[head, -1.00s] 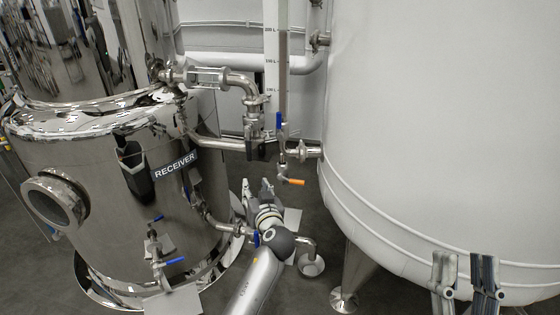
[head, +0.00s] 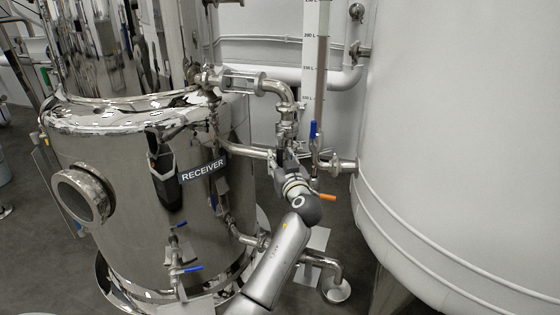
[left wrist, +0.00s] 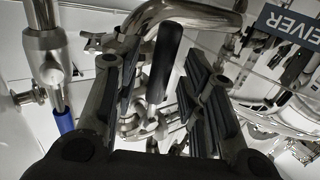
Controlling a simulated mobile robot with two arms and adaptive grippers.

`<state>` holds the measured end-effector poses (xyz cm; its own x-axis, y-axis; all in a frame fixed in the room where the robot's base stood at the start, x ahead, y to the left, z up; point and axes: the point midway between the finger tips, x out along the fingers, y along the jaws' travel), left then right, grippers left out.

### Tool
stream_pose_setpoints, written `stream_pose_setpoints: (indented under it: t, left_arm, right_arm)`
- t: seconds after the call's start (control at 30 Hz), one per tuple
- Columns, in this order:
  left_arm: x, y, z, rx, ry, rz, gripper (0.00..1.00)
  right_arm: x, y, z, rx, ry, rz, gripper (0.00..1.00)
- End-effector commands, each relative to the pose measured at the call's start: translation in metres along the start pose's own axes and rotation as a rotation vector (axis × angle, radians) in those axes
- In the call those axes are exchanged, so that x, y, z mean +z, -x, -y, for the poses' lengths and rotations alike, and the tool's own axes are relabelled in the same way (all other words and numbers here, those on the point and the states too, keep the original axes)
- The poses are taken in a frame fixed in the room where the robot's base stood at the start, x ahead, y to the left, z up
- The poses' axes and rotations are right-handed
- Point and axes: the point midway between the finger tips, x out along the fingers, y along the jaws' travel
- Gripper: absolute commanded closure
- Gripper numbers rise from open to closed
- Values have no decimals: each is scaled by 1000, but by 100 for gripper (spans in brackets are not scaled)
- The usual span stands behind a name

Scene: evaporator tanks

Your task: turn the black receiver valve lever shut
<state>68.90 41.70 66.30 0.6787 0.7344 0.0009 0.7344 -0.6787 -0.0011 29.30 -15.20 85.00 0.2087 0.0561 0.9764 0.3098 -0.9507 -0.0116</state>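The black valve lever (left wrist: 168,50) stands out between the two fingers of my left gripper (left wrist: 160,75) in the left wrist view. The fingers are spread, with a gap on each side of the lever. In the head view my left gripper (head: 287,163) is at the pipework to the right of the receiver tank (head: 130,210), and its fingers largely hide the lever there. The RECEIVER label (head: 203,171) is on the tank to the left. My right gripper is not in view.
A blue lever (head: 313,129) and an orange lever (head: 327,197) are close to my left gripper. A large white tank (head: 460,150) fills the right side. Steel pipes (head: 245,149) run around the gripper. Blue-handled valves (head: 190,268) are low on the receiver.

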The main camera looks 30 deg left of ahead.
Motion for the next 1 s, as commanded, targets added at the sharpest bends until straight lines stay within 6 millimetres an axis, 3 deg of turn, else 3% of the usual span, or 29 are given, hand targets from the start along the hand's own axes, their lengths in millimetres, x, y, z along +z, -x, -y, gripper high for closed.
stream_pose_setpoints:
  t: [0.2, 0.47, 0.77, 1.0]
  left_arm:
    - [0, -14, 0, -1, 2, 1, 62]
    - [0, -14, 0, 0, 1, 1, 62]
    - [0, -14, 0, 0, 1, 2, 99]
    - [1, -14, 0, 0, 1, 2, 100]
  right_arm:
    - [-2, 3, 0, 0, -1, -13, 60]
    - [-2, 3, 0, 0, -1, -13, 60]
    - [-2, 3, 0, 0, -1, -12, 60]
    - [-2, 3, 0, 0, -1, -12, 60]
